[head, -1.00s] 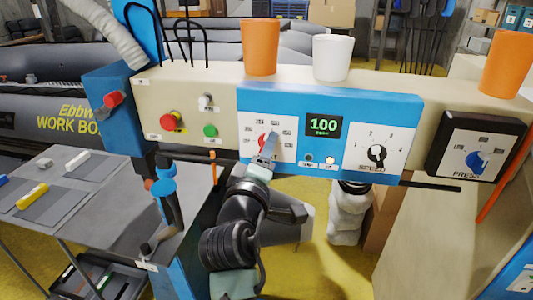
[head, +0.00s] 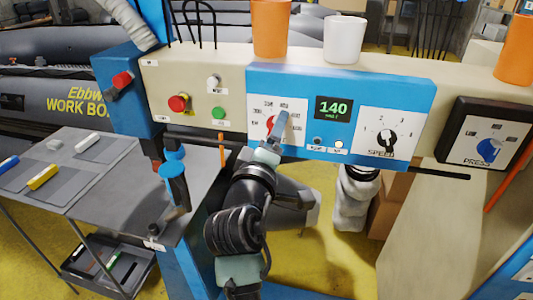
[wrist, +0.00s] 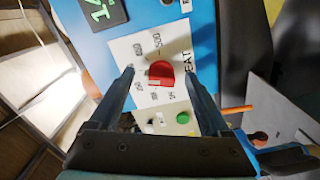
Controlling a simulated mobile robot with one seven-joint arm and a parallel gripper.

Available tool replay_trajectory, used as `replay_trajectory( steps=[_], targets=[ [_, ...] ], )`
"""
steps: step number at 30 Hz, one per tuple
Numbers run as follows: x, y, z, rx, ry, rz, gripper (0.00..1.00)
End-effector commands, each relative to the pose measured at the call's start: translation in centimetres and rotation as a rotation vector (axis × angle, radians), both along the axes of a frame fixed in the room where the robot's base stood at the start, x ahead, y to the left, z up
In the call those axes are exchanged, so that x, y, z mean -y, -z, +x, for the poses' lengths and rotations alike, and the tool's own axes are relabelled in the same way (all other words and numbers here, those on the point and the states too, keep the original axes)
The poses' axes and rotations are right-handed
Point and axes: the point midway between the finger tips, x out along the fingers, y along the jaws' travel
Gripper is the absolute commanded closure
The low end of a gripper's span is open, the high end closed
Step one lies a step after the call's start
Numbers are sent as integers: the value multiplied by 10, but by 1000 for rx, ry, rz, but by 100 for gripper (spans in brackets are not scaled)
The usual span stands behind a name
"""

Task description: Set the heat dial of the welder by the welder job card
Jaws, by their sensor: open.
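The red heat dial (head: 270,123) sits on a white scale plate on the blue welder panel (head: 385,90). In the wrist view the heat dial (wrist: 161,73) lies between the two fingers, and the word HEAT shows beside it. My gripper (wrist: 158,70) is open, with one finger on each side of the dial. I cannot tell whether the fingers touch it. In the head view my gripper (head: 279,128) partly covers the dial and its scale. The green display (head: 333,108) reads 140; the small text under it is unclear. I cannot make out a welder job card.
The black speed knob (head: 386,140) and blue press knob (head: 488,150) are to the right. A red button (head: 178,103) and green button (head: 218,113) are to the left. Orange and white cups (head: 344,38) stand on the ledge above. A grey table (head: 110,175) stands at left.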

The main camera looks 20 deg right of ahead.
Motion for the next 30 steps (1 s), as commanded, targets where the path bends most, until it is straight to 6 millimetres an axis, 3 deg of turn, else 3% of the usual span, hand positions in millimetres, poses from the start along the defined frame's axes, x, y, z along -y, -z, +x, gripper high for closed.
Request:
replay_trajectory(
  steps=[18, 30],
  targets=[
    [-61, 2, -89, 0, -2, 0, 19],
    [-69, 0, -101, -1, 0, 1, 19]
  ],
)
